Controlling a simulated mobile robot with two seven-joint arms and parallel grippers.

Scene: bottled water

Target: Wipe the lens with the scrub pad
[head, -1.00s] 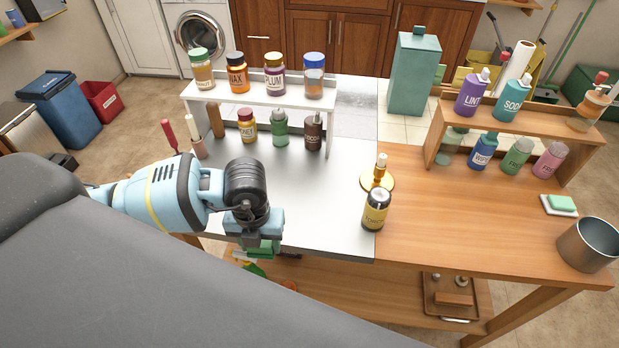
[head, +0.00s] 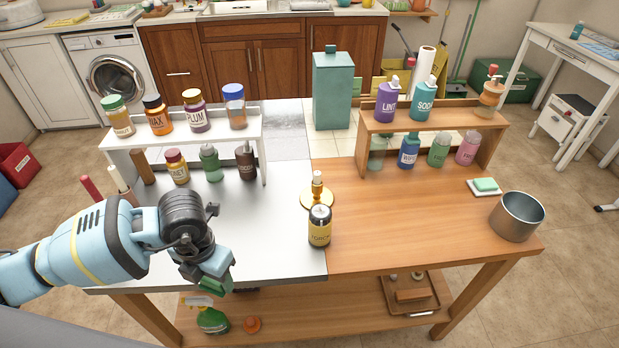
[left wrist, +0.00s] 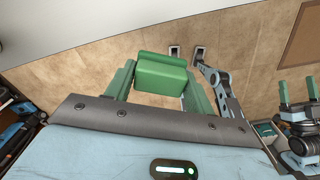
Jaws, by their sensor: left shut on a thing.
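My left gripper (head: 214,274) is at the front left edge of the metal worktop, shut on a green scrub pad (head: 222,285). The left wrist view shows the pad (left wrist: 162,76) between its two fingers. A yellow and black torch (head: 320,228) stands upright near the seam of metal and wood, its round lens (head: 320,212) facing up. The pad is apart from the torch, to its left and nearer me. My right gripper (left wrist: 298,92) shows at the right of the left wrist view, its fingers apart with nothing seen between them.
A brass candle holder (head: 317,198) stands just behind the torch. A white shelf (head: 190,133) with jars is at back left, a wooden shelf (head: 437,127) with bottles at back right. A pot (head: 517,216) and a soap dish (head: 484,192) are right. The metal between gripper and torch is clear.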

